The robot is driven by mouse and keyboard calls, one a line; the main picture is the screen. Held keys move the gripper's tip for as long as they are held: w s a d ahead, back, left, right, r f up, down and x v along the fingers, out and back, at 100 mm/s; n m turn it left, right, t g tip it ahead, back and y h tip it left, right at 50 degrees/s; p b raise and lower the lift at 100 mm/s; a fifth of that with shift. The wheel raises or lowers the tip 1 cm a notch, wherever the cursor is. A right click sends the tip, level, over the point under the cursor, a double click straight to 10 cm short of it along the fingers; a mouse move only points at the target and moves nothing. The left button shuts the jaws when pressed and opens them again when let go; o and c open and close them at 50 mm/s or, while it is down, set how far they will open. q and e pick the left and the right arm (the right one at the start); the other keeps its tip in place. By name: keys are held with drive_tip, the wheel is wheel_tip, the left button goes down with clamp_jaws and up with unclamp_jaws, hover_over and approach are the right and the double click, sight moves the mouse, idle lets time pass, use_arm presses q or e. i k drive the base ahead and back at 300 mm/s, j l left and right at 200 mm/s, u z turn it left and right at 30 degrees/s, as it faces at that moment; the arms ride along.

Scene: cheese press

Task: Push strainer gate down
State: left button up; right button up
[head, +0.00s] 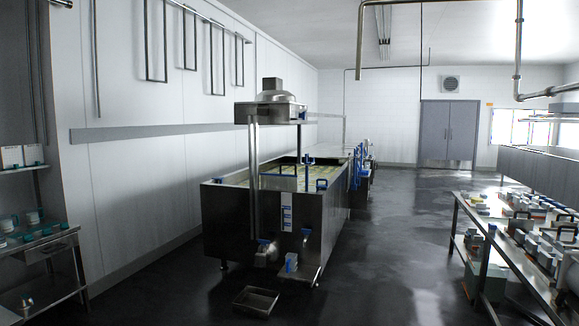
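A long stainless steel vat (228,213) stands on the floor in the middle of the head view, some way ahead of me. A thin upright blue part (307,172) rises at the vat's near end, and a small blue handle (321,185) sits by its near right rim. I cannot tell which part is the strainer gate or how high it sits. The vat holds something pale, mostly hidden by the near wall. Neither of my grippers is in view.
A steel tray (256,301) lies on the floor before the vat, below blue-handled valves (291,262). Steel shelves (45,265) stand at the left. A cluttered steel table (508,258) stands at the right. Dark floor (400,265) is clear between vat and table.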

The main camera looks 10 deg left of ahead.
sight(280, 181)
drive_tip(key=i+j+u, duration=0.7)
drive_tip(key=i, duration=0.15)
drive_tip(key=i+j, duration=0.15)
drive_tip(key=i, duration=0.4)
drive_tip(key=i+j, duration=0.15)
drive_tip(key=i, duration=0.45)
drive_tip(key=i+l+z, duration=0.2)
drive_tip(key=i+z, duration=0.15)
drive_tip(key=i, duration=0.25)
drive_tip(key=i+z, duration=0.35)
drive_tip(key=i, duration=0.25)
drive_tip(key=i+j+z, duration=0.1)
drive_tip(key=i+z, duration=0.25)
drive_tip(key=i, duration=0.25)
